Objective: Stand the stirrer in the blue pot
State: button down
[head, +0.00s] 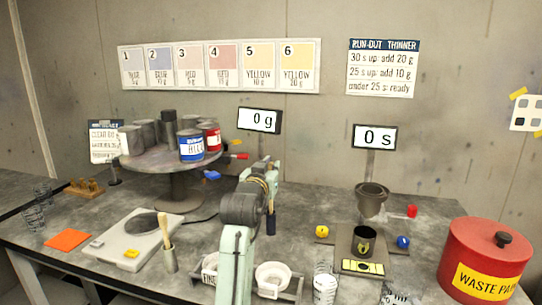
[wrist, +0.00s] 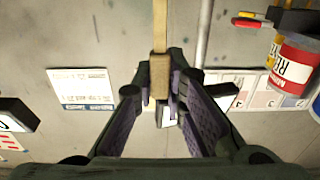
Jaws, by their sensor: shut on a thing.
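The blue pot (head: 191,149), labelled BLUE, stands on the round turntable at the left, in front of a red pot. The stirrer is a flat wooden stick (wrist: 160,75) in the wrist view. My gripper (wrist: 161,100) is shut on it, and it runs straight out past the fingertips to the top edge. In the head view my gripper (head: 267,186) is right of the turntable, apart from the blue pot and partly hidden by my arm.
The turntable (head: 178,203) carries several grey cans and the red pot (head: 212,137), also in the wrist view (wrist: 296,62). A scale (head: 125,246) and a cup with a wooden-handled tool (head: 168,257) stand in front. A red waste drum (head: 487,262) is at the right.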

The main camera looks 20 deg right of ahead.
jog(key=shift+f, duration=1.45)
jog(key=c, duration=1.6)
grip_release()
jog(key=shift+o, duration=0.2)
jog(key=v, duration=1)
